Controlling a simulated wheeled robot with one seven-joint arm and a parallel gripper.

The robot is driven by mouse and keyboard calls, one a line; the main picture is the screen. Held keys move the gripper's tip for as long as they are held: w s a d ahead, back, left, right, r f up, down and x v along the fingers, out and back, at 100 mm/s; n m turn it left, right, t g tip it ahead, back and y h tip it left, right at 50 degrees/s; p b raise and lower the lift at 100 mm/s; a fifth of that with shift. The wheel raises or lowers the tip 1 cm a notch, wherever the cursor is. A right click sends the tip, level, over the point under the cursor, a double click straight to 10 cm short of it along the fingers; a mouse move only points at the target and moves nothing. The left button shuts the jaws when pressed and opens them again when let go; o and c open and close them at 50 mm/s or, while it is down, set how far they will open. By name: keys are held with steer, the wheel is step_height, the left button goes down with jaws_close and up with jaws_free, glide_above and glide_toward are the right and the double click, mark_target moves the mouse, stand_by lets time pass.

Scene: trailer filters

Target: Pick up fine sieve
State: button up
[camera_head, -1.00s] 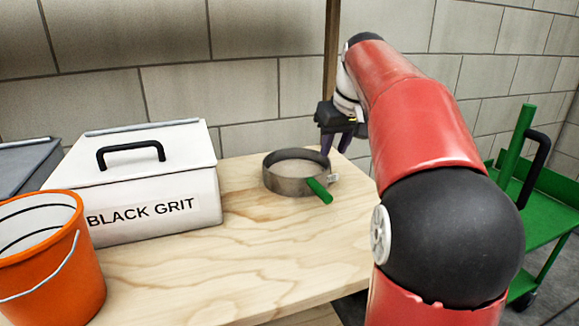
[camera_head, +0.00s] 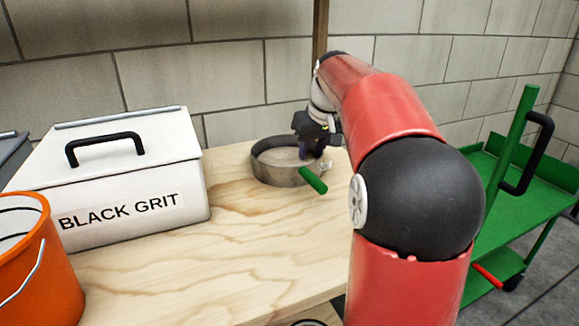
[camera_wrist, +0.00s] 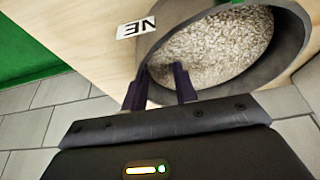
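The fine sieve (camera_head: 277,175), a round grey pan with a green handle (camera_head: 314,180), stands on the wooden table. In the wrist view the sieve (camera_wrist: 291,57) shows a pale, grainy mesh, and a white tag marked "NE" (camera_wrist: 138,28) lies beside its rim. My gripper (camera_head: 313,154) is at the sieve's right rear rim, near the handle. In the wrist view its two dark fingers (camera_wrist: 160,78) are apart, one outside the rim and one over the inside. Nothing is clearly clamped. The head view hides whether the fingers touch the rim.
A white lidded box marked "BLACK GRIT" (camera_head: 120,205) stands left of the sieve, with an orange bucket (camera_head: 50,275) at front left. The table (camera_head: 215,275) is clear in front of the sieve. A block wall rises behind. A green cart (camera_head: 515,205) stands at right.

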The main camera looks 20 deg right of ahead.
steer(key=shift+c, duration=0.4)
jaws_close()
steer(key=shift+r, duration=0.15)
